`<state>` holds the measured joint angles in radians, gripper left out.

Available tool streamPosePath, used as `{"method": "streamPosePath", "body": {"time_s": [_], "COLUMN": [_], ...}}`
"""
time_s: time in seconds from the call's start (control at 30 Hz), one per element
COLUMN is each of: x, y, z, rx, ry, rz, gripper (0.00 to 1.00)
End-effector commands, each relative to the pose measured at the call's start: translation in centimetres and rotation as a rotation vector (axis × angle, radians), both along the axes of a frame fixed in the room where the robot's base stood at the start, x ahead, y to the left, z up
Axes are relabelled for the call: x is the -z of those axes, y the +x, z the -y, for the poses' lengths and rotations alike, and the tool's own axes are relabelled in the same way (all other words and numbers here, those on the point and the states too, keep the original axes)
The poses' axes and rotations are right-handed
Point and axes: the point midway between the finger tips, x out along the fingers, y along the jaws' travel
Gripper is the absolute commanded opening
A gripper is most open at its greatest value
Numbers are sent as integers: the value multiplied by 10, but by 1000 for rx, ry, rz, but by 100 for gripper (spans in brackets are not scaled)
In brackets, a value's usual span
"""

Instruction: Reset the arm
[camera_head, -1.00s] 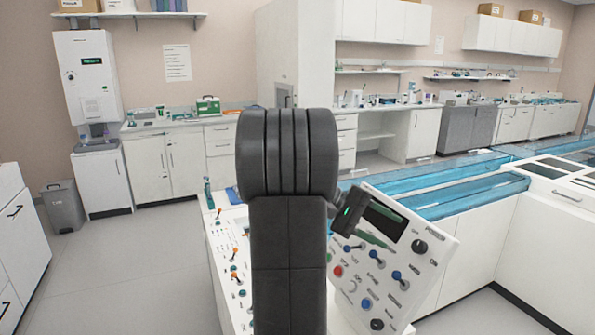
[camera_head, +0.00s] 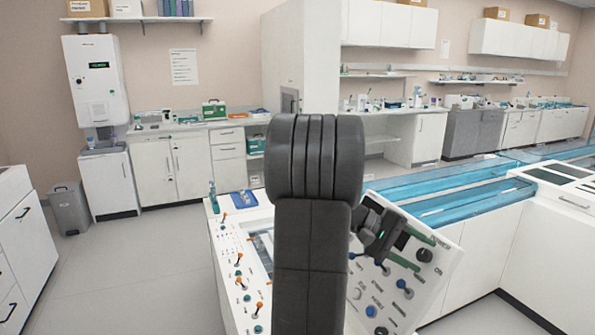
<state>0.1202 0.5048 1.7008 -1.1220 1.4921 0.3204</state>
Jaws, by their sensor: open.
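My arm rises in the middle of the view and hides part of the console behind it. My gripper (camera_head: 384,230) is at the upper right of the arm, a dark shape with a small green light. It is open, and I see nothing held in it. It is in front of the sloped control panel (camera_head: 432,285) and covers most of its dark screen. I cannot tell its exact gap to the panel.
The white console (camera_head: 228,285) with orange and teal switches stands left of my arm. Blue-covered track counters (camera_head: 470,200) run to the right. A grey bin (camera_head: 68,208) and a white wall unit (camera_head: 96,80) are at the left. The floor (camera_head: 140,270) on the left is clear.

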Motion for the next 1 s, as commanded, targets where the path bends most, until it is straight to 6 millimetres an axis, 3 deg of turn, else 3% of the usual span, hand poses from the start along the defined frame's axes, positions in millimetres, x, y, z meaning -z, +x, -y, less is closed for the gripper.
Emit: {"method": "streamPosePath", "body": {"time_s": [0.17, 0.77, 1.0], "x": [-6, -52, -35], "y": [7, 42, 25], "z": [-17, -122, -74], "rx": [-11, -11, -2], "ry": [-4, -5, -5], "rz": [-8, -7, -12], "gripper": [50, 50, 50]}}
